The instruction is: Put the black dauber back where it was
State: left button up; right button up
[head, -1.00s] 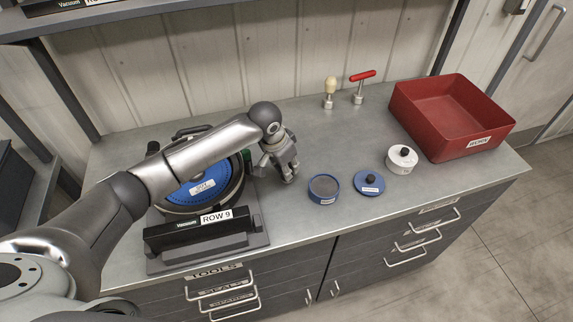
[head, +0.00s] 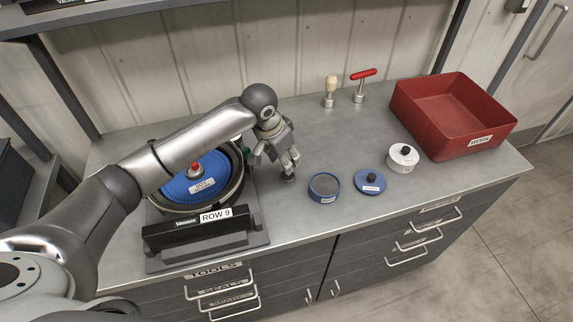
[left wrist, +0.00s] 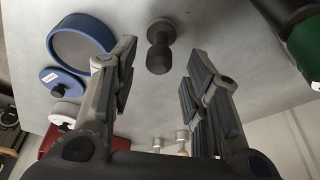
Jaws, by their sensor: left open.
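The black dauber (left wrist: 160,48) stands on the bench in a small grey stand, its dark handle towards the left wrist camera. In the head view it shows only in part (head: 288,177), just below the fingertips, and the fingers hide some of it. My left gripper (head: 284,161) is open above it. In the left wrist view the dauber appears between the two spread fingers, with clear gaps on both sides. My right gripper is not in view.
A blue round pad (head: 323,186), a blue lid (head: 370,181) and a white pot (head: 402,158) lie to the right. A cream-handled tool (head: 330,88) and a red T-handled tool (head: 361,82) stand at the back. A red bin (head: 431,142) is at right; the seed meter (head: 202,187) is left.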

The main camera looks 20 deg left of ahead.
pick_arm(q)
jog(key=b+v, duration=0.1)
jog(key=v, duration=0.6)
jog(key=shift+r, duration=0.35)
jog(key=shift+s+f, duration=0.1)
jog(key=shift+s, duration=0.05)
